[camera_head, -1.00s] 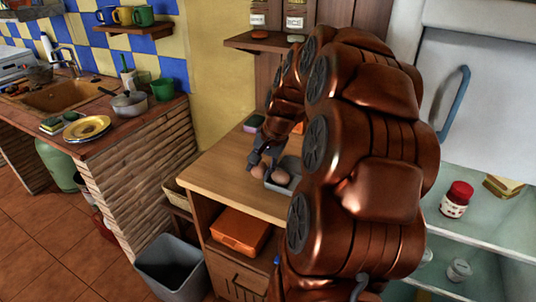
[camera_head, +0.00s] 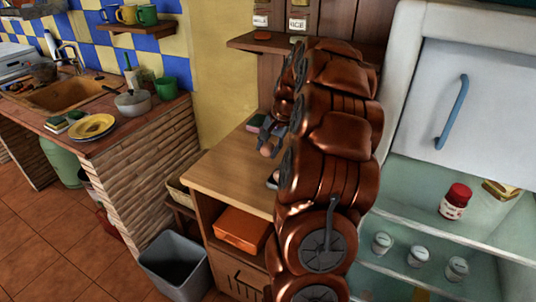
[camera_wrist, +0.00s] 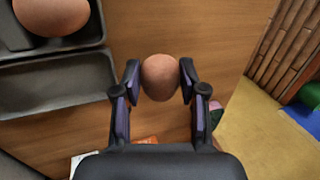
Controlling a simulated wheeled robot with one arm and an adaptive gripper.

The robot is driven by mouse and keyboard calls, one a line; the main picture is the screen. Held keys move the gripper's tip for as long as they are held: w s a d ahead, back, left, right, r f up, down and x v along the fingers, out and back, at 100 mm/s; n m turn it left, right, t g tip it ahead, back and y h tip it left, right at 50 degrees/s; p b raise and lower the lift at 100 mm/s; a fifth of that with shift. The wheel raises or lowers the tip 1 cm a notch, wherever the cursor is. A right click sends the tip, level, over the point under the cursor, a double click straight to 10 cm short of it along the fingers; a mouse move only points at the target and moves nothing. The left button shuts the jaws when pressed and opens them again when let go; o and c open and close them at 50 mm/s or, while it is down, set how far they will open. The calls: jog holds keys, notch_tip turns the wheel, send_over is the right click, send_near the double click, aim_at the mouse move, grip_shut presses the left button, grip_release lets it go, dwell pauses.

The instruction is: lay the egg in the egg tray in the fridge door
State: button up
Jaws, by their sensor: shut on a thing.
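My gripper (camera_wrist: 160,80) is shut on a brown egg (camera_wrist: 160,70), one finger on each side, above the wooden counter. In the head view the same egg (camera_head: 267,149) shows small at my gripper, to the left of my arm. A second brown egg (camera_wrist: 50,14) sits in a dark grey tray (camera_wrist: 62,82) at the upper left of the wrist view. The fridge (camera_head: 400,110) stands at the right, its lower compartment open to view. The egg tray in its door is not visible in either view.
A red-lidded jar (camera_head: 455,203) and a yellow item (camera_head: 500,189) stand on the upper fridge shelf, with several white pots (camera_head: 418,256) below. A blue handle (camera_head: 452,112) sticks out from the upper door. An orange box (camera_head: 241,229) lies under the counter (camera_head: 222,168).

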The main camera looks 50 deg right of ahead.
aim_at(268, 154)
jog(key=shift+w+d, duration=0.15)
jog(key=shift+d, duration=0.05)
jog(key=shift+f, duration=0.25)
jog(key=shift+f+p, duration=0.5)
jog(key=shift+f, duration=1)
jog(key=shift+f, duration=0.15)
jog(key=o, duration=0.5)
